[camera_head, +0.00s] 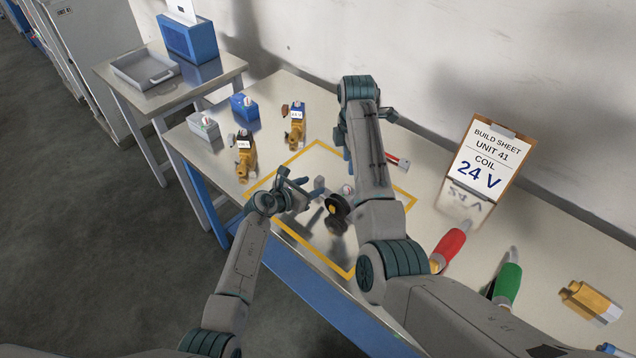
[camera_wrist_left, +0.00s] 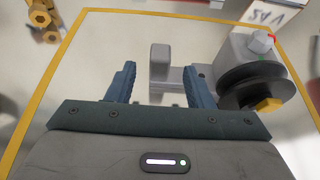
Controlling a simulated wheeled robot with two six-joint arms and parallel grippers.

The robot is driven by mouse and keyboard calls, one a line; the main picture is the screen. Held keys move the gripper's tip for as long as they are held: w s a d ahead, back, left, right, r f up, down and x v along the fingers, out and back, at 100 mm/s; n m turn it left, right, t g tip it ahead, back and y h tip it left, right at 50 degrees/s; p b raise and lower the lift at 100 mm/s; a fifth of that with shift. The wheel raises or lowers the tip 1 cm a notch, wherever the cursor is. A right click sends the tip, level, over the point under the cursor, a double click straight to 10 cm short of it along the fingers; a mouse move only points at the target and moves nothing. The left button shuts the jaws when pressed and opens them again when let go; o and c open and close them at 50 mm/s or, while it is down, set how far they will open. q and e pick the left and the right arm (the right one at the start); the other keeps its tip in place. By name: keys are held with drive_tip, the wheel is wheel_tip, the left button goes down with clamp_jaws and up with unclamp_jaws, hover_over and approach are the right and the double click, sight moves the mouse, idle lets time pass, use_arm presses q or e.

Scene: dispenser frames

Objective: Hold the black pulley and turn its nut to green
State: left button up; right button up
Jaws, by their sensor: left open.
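The black pulley (camera_head: 338,206) is mounted on a grey fixture inside the yellow outline on the bench. In the left wrist view the pulley (camera_wrist_left: 252,86) sits at the right, with a brass hex piece (camera_wrist_left: 268,104) at its front. Beside it, on the grey block, is a light hex nut (camera_wrist_left: 261,41) with a red mark at its edge. My left gripper (camera_head: 298,190) is open, left of the pulley. In the wrist view its fingers (camera_wrist_left: 161,84) are apart, with a small grey upright block (camera_wrist_left: 160,62) beyond the gap.
My right arm crosses over the fixture and hides part of it. Brass valves (camera_head: 245,158) and small boxes (camera_head: 244,108) stand at the back left. A red handle (camera_head: 448,246), a green handle (camera_head: 508,282) and a build sheet (camera_head: 483,158) reading 24 V are right.

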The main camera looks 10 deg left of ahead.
sight(316, 184)
use_arm(q)
drive_tip(key=shift+x, duration=2.65)
drive_tip(key=shift+c, duration=0.5)
clamp_jaws()
